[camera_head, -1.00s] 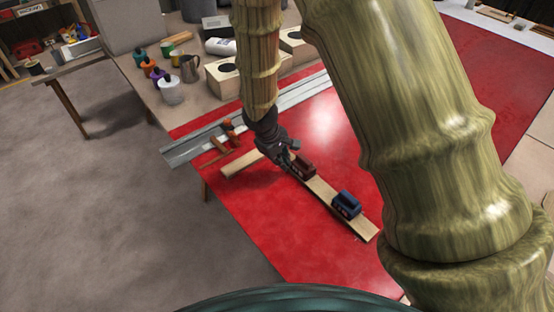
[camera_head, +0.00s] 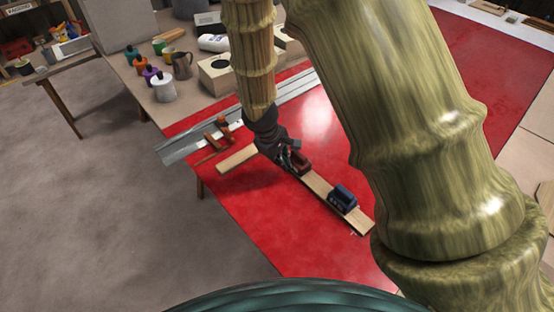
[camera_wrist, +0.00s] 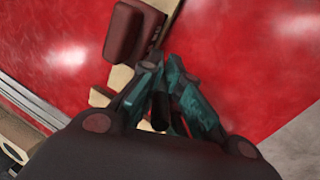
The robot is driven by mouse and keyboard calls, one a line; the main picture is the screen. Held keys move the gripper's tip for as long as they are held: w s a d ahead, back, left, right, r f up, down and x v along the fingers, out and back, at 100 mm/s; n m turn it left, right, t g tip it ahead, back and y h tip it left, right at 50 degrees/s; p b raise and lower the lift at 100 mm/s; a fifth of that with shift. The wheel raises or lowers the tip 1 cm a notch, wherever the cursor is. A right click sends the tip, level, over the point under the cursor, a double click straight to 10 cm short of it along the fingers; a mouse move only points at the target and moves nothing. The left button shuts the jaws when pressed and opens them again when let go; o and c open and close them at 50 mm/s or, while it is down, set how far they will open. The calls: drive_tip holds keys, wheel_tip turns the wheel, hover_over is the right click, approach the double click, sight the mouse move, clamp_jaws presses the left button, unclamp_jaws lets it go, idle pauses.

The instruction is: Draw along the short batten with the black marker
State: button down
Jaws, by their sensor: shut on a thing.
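A pale wooden batten (camera_head: 320,189) lies on the red surface (camera_head: 262,215), running down to the right. A dark red weight (camera_head: 301,162) and a blue weight (camera_head: 342,199) sit on it. The red weight also shows at the top of the wrist view (camera_wrist: 124,33), with pale wood beside it. My gripper (camera_head: 286,160) is low at the batten's upper left end, close beside the red weight. In the wrist view its teal fingers (camera_wrist: 170,105) are shut on a dark piece, apparently the black marker (camera_wrist: 160,112). Its tip is hidden, so contact with the surface cannot be told.
Another pale wooden strip (camera_head: 237,159) lies left of my gripper. Orange-handled clamps (camera_head: 217,132) and long metal rails (camera_head: 185,146) lie behind it. Bottles, a jug (camera_head: 182,64) and wooden boxes (camera_head: 219,73) stand at the back. The red surface left of the batten is clear.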

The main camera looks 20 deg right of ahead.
drive_tip(key=shift+s+d, duration=0.1)
drive_tip(key=shift+s, duration=0.3)
drive_tip(key=shift+s+d, duration=0.1)
drive_tip(key=shift+s, duration=0.15)
drive_tip(key=shift+s+d, duration=0.1)
drive_tip(key=shift+s, duration=0.2)
drive_tip(key=shift+s+d, duration=0.2)
drive_tip(key=shift+s, duration=0.2)
drive_tip(key=shift+s, duration=0.25)
drive_tip(key=shift+s+d, duration=0.2)
drive_tip(key=shift+s, duration=0.2)
drive_tip(key=shift+s+b, duration=0.15)
drive_tip(key=shift+b, duration=0.15)
drive_tip(key=shift+s+d, duration=0.25)
drive_tip(key=shift+s, duration=0.35)
drive_tip(key=shift+s+d, duration=0.1)
drive_tip(key=shift+s, duration=0.15)
